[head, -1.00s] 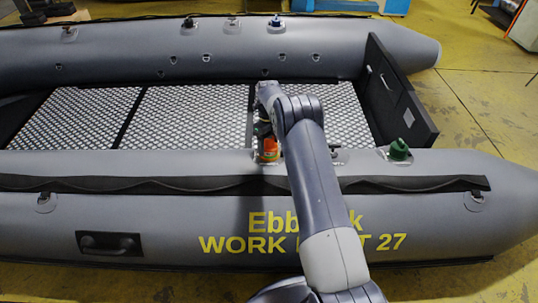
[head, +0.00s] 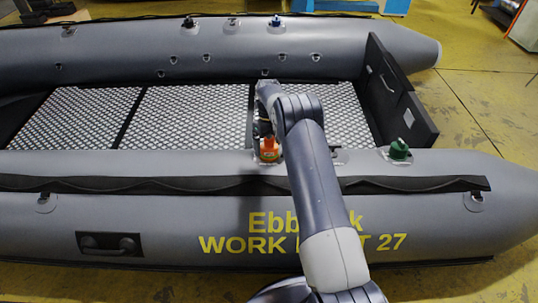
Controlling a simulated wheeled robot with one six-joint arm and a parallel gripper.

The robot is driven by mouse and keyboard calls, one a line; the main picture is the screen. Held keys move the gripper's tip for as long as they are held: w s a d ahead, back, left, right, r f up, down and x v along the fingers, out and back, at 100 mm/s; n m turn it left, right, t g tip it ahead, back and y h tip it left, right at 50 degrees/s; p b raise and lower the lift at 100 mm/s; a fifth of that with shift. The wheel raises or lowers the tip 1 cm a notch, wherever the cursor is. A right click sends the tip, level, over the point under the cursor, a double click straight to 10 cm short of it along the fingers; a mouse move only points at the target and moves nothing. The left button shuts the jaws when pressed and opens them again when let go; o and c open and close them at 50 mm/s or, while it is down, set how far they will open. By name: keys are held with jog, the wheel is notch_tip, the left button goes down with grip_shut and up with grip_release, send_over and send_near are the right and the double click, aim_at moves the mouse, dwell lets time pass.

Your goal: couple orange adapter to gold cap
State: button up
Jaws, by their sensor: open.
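The orange adapter (head: 268,149) stands upright on a valve patch on the near tube of the grey boat, left of my arm. My gripper (head: 264,131) is just above it, pointing down, small and dark in the view. It is open, with a slight gap seeming to show between it and the adapter's top. I cannot make out a gold cap; whatever is directly under the adapter is hidden, so I cannot tell if the adapter is seated on one.
A green fitting (head: 399,149) stands on the near tube to the right. Several small fittings, one with a blue top (head: 276,21), line the far tube. The boat's patterned floor (head: 190,117) is clear.

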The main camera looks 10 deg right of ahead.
jog(key=p+v, duration=0.1)
jog(key=v, duration=0.9)
jog(key=shift+r+p, duration=0.1)
jog(key=shift+p, duration=0.3)
jog(key=shift+c, duration=0.6)
